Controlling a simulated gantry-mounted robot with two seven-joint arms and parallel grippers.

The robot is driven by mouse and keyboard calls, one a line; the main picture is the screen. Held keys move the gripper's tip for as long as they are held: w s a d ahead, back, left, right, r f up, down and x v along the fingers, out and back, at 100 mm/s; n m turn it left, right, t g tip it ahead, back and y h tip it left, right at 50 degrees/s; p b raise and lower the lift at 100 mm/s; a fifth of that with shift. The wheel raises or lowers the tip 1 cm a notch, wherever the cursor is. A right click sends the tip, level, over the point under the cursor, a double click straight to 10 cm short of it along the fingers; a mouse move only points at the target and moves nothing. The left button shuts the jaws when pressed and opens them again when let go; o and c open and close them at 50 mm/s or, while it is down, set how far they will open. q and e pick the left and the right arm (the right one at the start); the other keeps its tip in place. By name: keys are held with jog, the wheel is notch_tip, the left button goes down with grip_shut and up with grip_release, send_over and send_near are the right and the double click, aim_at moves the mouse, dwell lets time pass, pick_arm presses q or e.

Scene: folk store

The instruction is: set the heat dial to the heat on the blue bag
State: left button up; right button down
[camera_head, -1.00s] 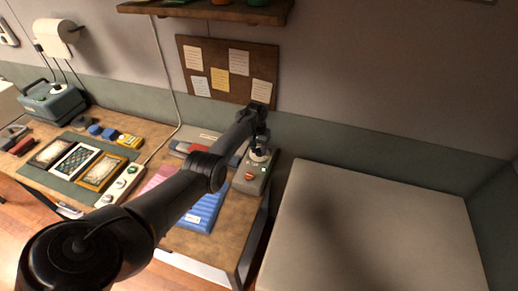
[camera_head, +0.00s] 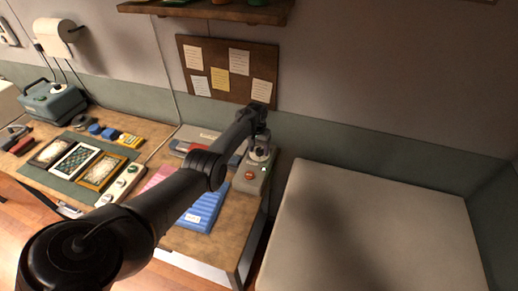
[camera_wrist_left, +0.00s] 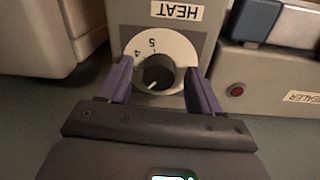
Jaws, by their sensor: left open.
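The heat dial (camera_wrist_left: 158,74) is a dark round knob on a pale numbered plate, beside a HEAT label (camera_wrist_left: 178,10). A white mark on the knob points to the lower left in the left wrist view; 5 and 4 show upside down on the plate. The dial sits on a grey control box (camera_head: 251,181) at the bench's right end. My left gripper (camera_wrist_left: 159,70) is open, its purple fingers on either side of the knob with visible gaps. The blue bag (camera_head: 205,207) lies on the bench, partly behind my arm; its white label (camera_head: 192,218) is too small to read.
A red button (camera_head: 249,175) is on the box's front part. A sealer with a red button (camera_wrist_left: 237,89) stands beside the box. A pink bag (camera_head: 158,178) lies partly behind my arm. A large grey block (camera_head: 370,230) stands right of the bench.

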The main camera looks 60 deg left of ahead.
aim_at(258, 150)
pick_arm(q)
jog(key=shift+r+p, duration=0.35)
jog(key=shift+r, duration=0.2)
notch_tip(258, 150, up, 10)
jog(key=p, duration=0.2)
jog(key=shift+s+a+f+p, duration=0.15)
jog(key=shift+a+p, duration=0.05)
jog(key=shift+p, duration=0.1)
